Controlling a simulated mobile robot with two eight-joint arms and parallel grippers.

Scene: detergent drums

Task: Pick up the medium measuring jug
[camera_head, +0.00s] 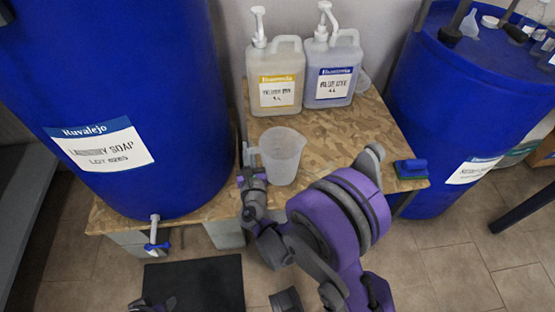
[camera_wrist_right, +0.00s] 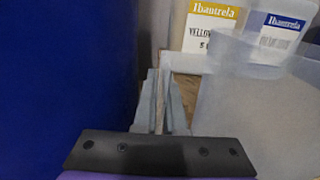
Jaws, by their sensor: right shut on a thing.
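A translucent measuring jug (camera_head: 283,158) stands upright near the front of the wooden bench top, its handle toward the left. My right gripper (camera_head: 251,172) is at the handle side and is shut on the jug's handle. In the right wrist view the fingers (camera_wrist_right: 160,108) are close together, and the jug's clear wall (camera_wrist_right: 255,115) fills the right side. The handle between the fingertips is hard to make out.
A big blue drum (camera_head: 120,80) with a tap stands close left of the gripper. Two pump bottles, yellow-labelled (camera_head: 276,78) and blue-labelled (camera_head: 332,70), stand behind. Another blue drum (camera_head: 440,100) stands right.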

